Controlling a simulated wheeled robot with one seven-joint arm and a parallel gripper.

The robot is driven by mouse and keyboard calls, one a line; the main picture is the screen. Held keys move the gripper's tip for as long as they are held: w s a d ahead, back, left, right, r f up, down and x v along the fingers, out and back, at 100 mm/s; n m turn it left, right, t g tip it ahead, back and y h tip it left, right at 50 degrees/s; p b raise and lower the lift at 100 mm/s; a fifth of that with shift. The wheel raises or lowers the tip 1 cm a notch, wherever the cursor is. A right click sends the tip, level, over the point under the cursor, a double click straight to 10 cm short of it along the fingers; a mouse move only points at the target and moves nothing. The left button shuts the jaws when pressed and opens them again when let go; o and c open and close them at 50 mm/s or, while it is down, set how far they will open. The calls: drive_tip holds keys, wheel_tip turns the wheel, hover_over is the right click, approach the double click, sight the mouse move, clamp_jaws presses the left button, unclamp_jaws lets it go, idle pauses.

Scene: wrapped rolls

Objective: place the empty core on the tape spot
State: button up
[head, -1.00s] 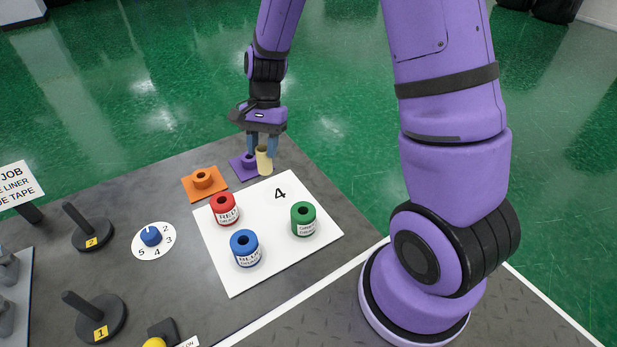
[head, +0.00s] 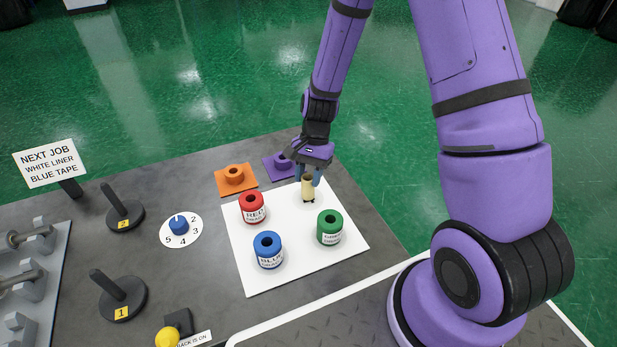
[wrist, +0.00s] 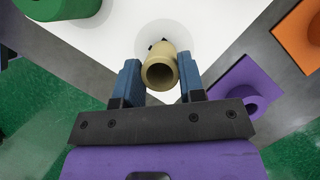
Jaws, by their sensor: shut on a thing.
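The empty core is a small tan tube (head: 308,188), upright in the head view, with its open end facing the camera in the wrist view (wrist: 161,70). My gripper (head: 309,176) is shut on it, with a blue finger on each side. The core is over the far part of the white board (head: 290,275), covering most of the printed 4. A faint pale round patch (wrist: 150,42) shows on the board around the core in the wrist view. No label names the tape spot. I cannot tell whether the core touches the board.
Red (head: 252,208), blue (head: 268,250) and green (head: 330,228) rolls stand on the board. Orange (head: 236,180) and purple (head: 280,165) pads with hubs lie behind it. A numbered dial (head: 180,228), two black posts and a NEXT JOB sign (head: 50,163) are left.

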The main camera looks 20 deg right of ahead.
drive_tip(key=shift+f, duration=0.4)
drive_tip(key=shift+f, duration=0.1)
drive_tip(key=o, duration=0.9)
drive_tip(key=d+r+n+t+h, duration=0.1)
drive_tip(key=d+r, duration=0.1)
drive_tip(key=r, duration=0.8)
drive_tip(key=d+r+n+t, duration=0.1)
drive_tip(key=d+r, duration=0.1)
drive_tip(key=r, duration=0.9)
drive_tip(key=s+d+r+n+t, duration=0.1)
drive_tip(key=s+r+n+t, duration=0.1)
drive_tip(key=s+r, duration=0.3)
drive_tip(key=s+d+r+n+t+h, duration=0.1)
drive_tip(key=s+r+n+t, duration=0.1)
drive_tip(key=s+r, duration=0.4)
drive_tip(key=s+d+r+n+t+h, duration=0.1)
drive_tip(key=s+r+n+t, duration=0.1)
drive_tip(key=s+r, duration=0.3)
drive_tip(key=shift+s+d+r+n+t, duration=0.1)
drive_tip(key=shift+s+n, duration=0.05)
drive_tip(key=shift+s, duration=0.65)
drive_tip(key=shift+s+r+n+t, duration=0.1)
drive_tip(key=shift+s+n, duration=0.1)
drive_tip(key=shift+s, duration=0.6)
drive_tip(key=shift+s+d+r+n+t, duration=0.1)
drive_tip(key=shift+s+n, duration=0.05)
drive_tip(key=shift+s, duration=0.65)
